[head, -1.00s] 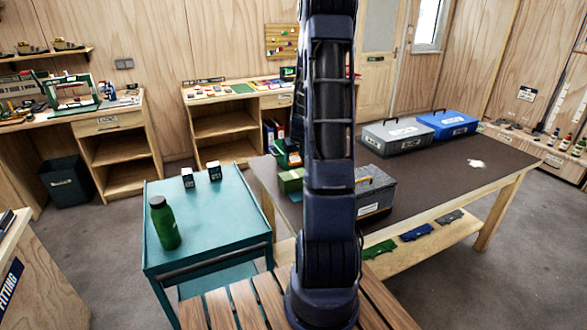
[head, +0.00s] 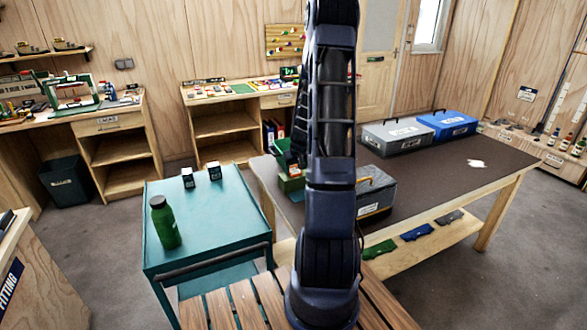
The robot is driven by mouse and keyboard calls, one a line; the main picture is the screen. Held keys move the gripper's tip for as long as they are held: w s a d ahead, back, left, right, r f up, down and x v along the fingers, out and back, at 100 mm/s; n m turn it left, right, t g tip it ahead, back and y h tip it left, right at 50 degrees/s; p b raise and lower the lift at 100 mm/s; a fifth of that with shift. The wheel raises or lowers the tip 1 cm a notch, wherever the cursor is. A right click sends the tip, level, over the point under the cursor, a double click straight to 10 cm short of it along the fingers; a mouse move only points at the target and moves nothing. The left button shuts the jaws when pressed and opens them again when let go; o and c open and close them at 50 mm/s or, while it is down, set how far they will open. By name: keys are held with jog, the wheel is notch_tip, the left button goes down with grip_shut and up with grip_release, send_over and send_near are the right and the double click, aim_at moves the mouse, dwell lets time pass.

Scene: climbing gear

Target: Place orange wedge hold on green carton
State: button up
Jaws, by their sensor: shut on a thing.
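The green carton (head: 289,184) stands at the near left end of the dark-topped table, just left of my arm in the head view. My arm covers part of that area. A dark part of my gripper (head: 291,157) shows beside the arm, over the carton's far side. I cannot tell whether the hold touches the carton.
A grey toolbox (head: 376,190) stands right of my arm. Another grey case (head: 397,136) and a blue case (head: 446,124) stand farther back. A teal cart (head: 205,228) at left carries a green bottle (head: 165,222) and two small boxes. The table's right part is mostly clear.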

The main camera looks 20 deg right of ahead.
jog(key=o, duration=1)
jog(key=shift+c, duration=0.2)
jog(key=v, duration=1.2)
jog(key=s+a+r, duration=1.2)
jog(key=a+r, duration=0.1)
jog(key=r, duration=0.2)
jog(key=s+a+r, duration=0.2)
jog(key=s+a, duration=0.1)
jog(key=s, duration=0.6)
jog(key=s+a+r, duration=0.3)
jog(key=s, duration=0.6)
jog(key=shift+s+r, duration=0.15)
jog(key=shift+r, duration=0.15)
